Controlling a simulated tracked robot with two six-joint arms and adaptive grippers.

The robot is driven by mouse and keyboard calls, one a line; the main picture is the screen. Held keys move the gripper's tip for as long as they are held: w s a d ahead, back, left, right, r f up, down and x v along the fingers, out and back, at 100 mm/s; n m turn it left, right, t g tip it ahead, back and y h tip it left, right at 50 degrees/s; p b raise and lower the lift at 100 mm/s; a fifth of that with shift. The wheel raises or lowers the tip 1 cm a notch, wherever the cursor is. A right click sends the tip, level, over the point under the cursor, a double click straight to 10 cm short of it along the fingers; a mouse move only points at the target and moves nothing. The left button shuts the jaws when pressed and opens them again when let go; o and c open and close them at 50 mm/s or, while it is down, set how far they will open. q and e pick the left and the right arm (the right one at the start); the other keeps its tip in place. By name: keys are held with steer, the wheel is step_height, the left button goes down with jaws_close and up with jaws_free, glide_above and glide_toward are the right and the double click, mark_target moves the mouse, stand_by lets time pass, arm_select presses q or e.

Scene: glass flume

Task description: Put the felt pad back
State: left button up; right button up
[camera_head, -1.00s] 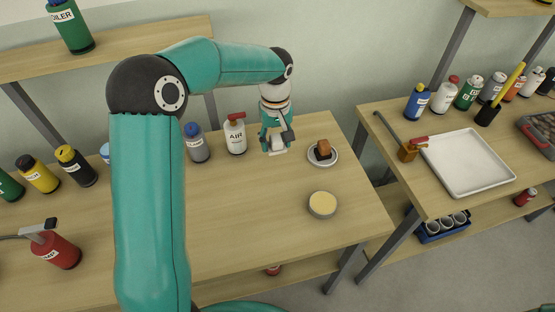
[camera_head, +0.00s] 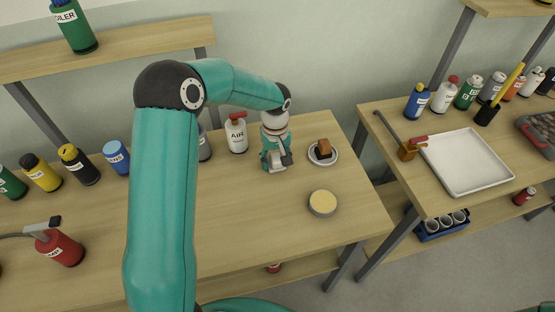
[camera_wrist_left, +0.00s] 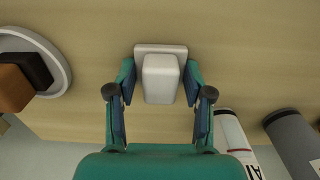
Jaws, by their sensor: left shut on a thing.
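My left gripper (camera_head: 276,161) is shut on a pale white block with a wider flat base, which looks like the felt pad (camera_wrist_left: 161,80). In the left wrist view its two fingers (camera_wrist_left: 160,73) stand on either side of the block. The base shows beyond the fingertips, close over the wooden table; I cannot tell whether it touches the top. In the head view the pad is small and partly hidden by the gripper. My right gripper is not in view.
Right of the gripper, a brown and black block (camera_head: 324,147) sits on a white saucer (camera_head: 334,157). A round tin with yellow contents (camera_head: 322,203) stands nearer. The white AIR bottle (camera_head: 236,134) is close on the left. The table's front middle (camera_head: 240,215) is clear.

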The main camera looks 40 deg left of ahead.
mark_target(276, 156)
arm_select(q)
steer(key=o, duration=1.1)
step_height(276, 156, up, 12)
steer(key=shift+r+b, duration=0.1)
steer(key=shift+b, duration=0.25)
